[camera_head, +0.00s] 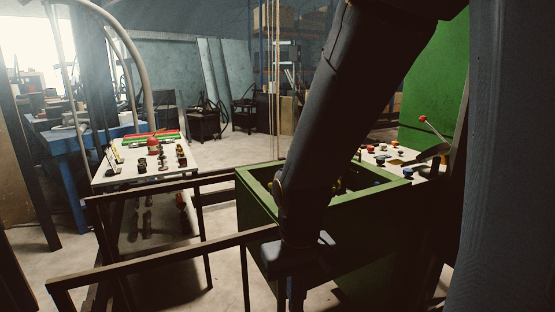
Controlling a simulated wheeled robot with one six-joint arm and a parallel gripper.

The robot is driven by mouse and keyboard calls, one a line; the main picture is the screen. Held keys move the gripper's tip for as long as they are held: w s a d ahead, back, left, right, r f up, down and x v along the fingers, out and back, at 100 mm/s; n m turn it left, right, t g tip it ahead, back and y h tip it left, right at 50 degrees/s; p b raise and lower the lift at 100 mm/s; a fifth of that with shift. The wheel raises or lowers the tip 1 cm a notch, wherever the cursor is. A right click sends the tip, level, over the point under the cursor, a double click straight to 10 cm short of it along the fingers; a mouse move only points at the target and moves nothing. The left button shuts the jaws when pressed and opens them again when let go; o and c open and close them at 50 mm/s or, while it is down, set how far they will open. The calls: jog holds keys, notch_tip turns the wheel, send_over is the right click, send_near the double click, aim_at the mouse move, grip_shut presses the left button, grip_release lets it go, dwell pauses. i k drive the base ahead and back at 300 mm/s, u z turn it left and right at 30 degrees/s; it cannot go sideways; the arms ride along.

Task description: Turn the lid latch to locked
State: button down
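My gripper (291,292) hangs low in front of the green box (258,212), at the bottom middle of the picture. It is dark and seen partly from behind, so I cannot tell whether its fingers are open or shut. The green box has an open top with a dark inside, and my arm crosses in front of it and hides part of it. I cannot make out a lid latch; it may be hidden behind my arm or too dark. A lever with a red knob (423,118) rises at the right, by a light panel with several knobs (380,148).
Dark metal rails (165,270) run across the front left, close to my gripper. A light table (128,176) with several small parts stands at the left. A blue bench (68,145) and chairs are farther back. Open floor lies in the middle distance.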

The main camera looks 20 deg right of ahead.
aim_at(380, 161)
jog(key=z, duration=1.4)
